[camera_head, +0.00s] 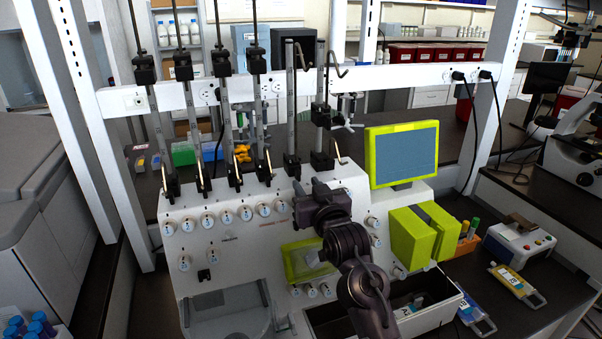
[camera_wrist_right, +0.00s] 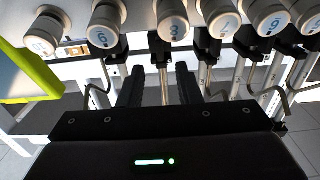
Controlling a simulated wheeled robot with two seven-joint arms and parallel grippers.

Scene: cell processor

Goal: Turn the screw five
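A row of white round knobs with small number labels (camera_head: 226,216) runs along the upper front of the white cell processor (camera_head: 235,255). Several of these knobs also show along the top of the right wrist view (camera_wrist_right: 172,20). The numbers are too small or too turned for me to tell surely which is five. My right gripper (camera_wrist_right: 161,75) is open and empty, its two dark fingers apart below the knobs and not closed on any. In the head view my right arm covers part of the panel right of centre. My left gripper is not in view.
Upright rods with black clamps (camera_head: 218,100) rise behind the knobs. A screen with a yellow-green frame (camera_head: 402,154) and yellow-green blocks (camera_head: 411,238) stand at the right. An open bin (camera_head: 447,309) is below them. A white bench device (camera_head: 519,243) sits farther right.

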